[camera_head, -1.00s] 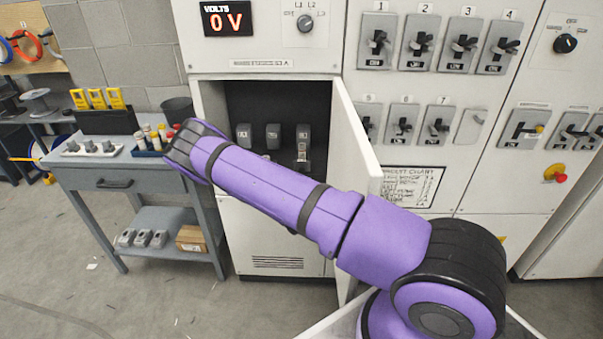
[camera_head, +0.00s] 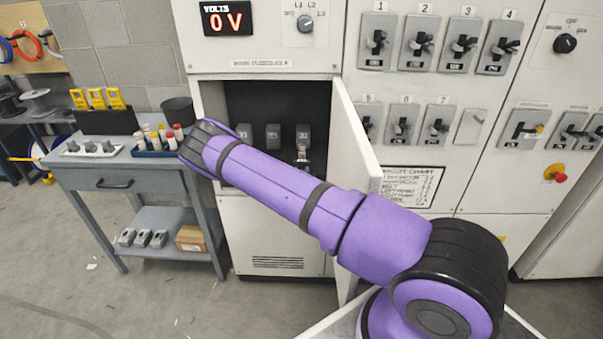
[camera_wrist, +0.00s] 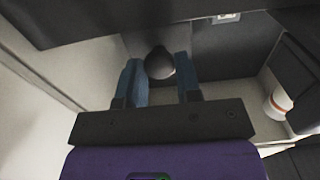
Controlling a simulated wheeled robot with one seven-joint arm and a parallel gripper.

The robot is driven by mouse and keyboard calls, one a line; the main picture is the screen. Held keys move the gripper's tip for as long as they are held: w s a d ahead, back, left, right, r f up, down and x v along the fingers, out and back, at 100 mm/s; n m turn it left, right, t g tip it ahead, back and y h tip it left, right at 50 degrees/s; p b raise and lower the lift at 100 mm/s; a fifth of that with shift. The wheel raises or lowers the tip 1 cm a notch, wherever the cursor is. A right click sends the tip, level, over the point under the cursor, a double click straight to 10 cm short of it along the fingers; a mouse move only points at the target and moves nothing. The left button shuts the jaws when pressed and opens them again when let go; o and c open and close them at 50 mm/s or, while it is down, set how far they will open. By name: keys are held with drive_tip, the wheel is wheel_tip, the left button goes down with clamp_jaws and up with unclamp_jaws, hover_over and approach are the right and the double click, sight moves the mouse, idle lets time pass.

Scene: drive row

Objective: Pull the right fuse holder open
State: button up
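The right fuse holder (camera_head: 303,134) is a grey block at the right of a row of three inside the open cabinet compartment. A lighter part with a reddish spot shows just below it, partly behind my arm. My gripper (camera_wrist: 160,68) shows in the wrist view, with its two blue fingers on either side of a dark rounded knob (camera_wrist: 160,63). The knob nearly fills the gap; whether the fingers press on it I cannot tell. A white cylinder with an orange band (camera_wrist: 278,101) shows to the right in the wrist view.
The middle (camera_head: 273,135) and left (camera_head: 244,134) fuse holders stand beside it. The open cabinet door (camera_head: 357,150) is close on the right. A workbench (camera_head: 120,172) with a blue tray of fuses (camera_head: 157,150) and a dark bin (camera_head: 178,111) stands left.

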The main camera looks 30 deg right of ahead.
clamp_jaws()
drive_tip(key=v, duration=0.9)
drive_tip(key=o, duration=0.8)
unclamp_jaws()
drive_tip(key=v, duration=1)
drive_tip(key=shift+s+a, duration=0.3)
